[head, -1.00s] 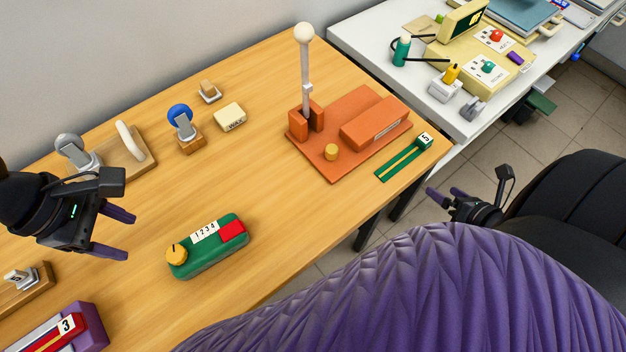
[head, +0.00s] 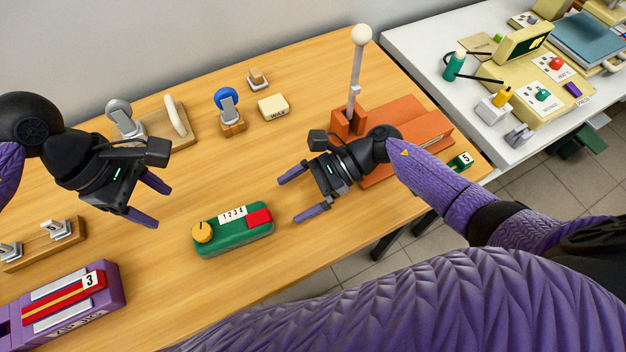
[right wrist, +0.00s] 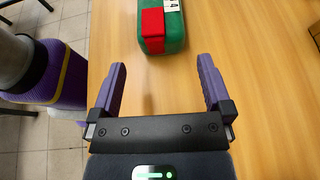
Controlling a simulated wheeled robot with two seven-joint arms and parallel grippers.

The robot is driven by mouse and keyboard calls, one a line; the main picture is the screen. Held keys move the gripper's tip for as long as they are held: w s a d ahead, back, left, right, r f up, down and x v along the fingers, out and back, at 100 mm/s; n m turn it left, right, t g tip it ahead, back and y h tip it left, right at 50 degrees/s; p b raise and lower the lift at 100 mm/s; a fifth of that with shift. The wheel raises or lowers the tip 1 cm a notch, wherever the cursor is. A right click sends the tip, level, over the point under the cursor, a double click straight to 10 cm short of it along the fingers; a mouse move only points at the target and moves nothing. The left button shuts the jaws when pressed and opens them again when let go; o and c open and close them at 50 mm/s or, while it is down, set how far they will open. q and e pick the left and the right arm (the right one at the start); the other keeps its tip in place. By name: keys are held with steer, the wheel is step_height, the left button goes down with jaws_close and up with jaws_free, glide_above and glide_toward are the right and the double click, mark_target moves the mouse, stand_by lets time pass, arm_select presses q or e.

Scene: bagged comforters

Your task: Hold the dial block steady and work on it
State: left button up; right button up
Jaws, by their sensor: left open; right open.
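The dial block (head: 234,236) is a green block on the wooden table, with a yellow dial (head: 203,232) at its left end, a white 1-2-3-4 label and a red patch (head: 259,218) at its right end. Its red end also shows at the top of the right wrist view (right wrist: 158,30), ahead of the fingers. My left gripper (head: 151,201) is open and empty, to the left of the block and apart from it. My right gripper (head: 300,196) is open and empty, to the right of the red end, its fingers towards the block with a gap between.
A purple box marked 3 (head: 62,305) lies at the front left. An orange press with a white-knobbed lever (head: 357,80) stands behind my right arm. A WAX block (head: 273,107) and a blue-topped stand (head: 228,110) are farther back. Table around the block is clear.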

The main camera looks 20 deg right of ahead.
mark_target(200, 230)
steer(key=x, duration=0.7)
steer(key=c, duration=0.9)
steer(key=shift+c, duration=0.2)
stand_by(0.4)
arm_select(q)
steer(key=o, duration=0.3)
steer(key=d+f+y, duration=0.1)
steer(key=f, duration=0.2)
steer(key=s+d+f+t+y, duration=0.1)
steer(key=f, duration=0.2)
steer(key=d+f+y, duration=0.1)
steer(key=f, duration=0.2)
steer(key=shift+s+d+f+t+y, duration=0.2)
steer(key=shift+s+t+y, duration=0.1)
steer(key=shift+s+t, duration=0.1)
